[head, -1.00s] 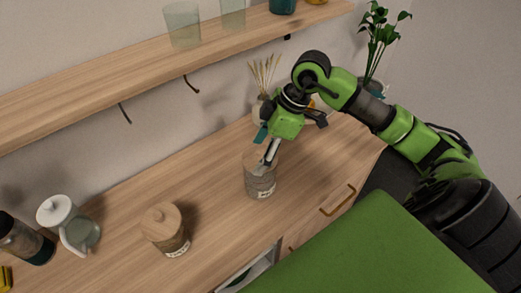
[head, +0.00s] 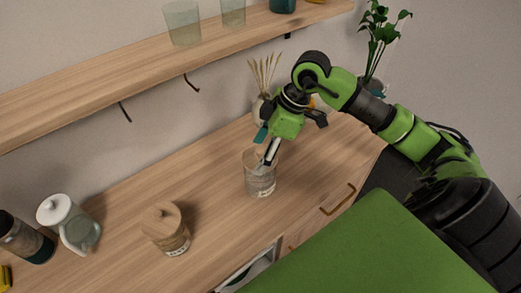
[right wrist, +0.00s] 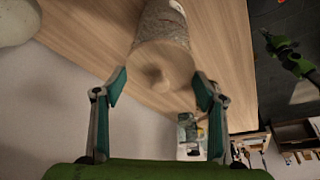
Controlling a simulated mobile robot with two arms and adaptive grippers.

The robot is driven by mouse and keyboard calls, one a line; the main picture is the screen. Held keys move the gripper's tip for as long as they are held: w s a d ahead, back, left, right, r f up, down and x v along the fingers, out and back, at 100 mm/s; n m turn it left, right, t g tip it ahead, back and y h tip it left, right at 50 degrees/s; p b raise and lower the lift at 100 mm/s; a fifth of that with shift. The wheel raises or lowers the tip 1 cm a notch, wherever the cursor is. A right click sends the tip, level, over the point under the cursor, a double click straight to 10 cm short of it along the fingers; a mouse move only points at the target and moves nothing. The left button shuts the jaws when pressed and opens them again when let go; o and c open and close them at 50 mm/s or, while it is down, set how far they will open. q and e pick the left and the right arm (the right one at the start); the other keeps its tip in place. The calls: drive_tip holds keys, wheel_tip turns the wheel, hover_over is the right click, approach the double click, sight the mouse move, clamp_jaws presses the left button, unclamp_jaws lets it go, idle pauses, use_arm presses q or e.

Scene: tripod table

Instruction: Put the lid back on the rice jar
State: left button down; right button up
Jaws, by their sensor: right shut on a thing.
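A clear glass jar (head: 260,182) with a pale label stands upright on the wooden counter, right of centre in the head view. My right gripper (head: 267,158) reaches down to its top from the upper right. In the right wrist view, a round wooden lid with a knob (right wrist: 163,68) is between the fingers of my right gripper (right wrist: 159,80), which is shut on it. A grey-brown jar body (right wrist: 163,22) shows directly behind the lid. I cannot tell whether the lid is fully seated. My left gripper is not in view.
A second jar with a wooden lid (head: 163,220) stands to the left. Farther left are a glass pitcher (head: 80,232) and a dark bottle (head: 25,240). A reed vase (head: 262,106) stands behind my gripper. A shelf (head: 95,85) runs above. The counter between the jars is clear.

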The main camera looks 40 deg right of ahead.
idle(0.4)
drive_tip(key=o, duration=1.2)
drive_tip(key=shift+o, duration=0.2)
drive_tip(key=o, duration=0.4)
drive_tip(key=shift+r+p, duration=3)
drive_tip(key=shift+r, duration=0.5)
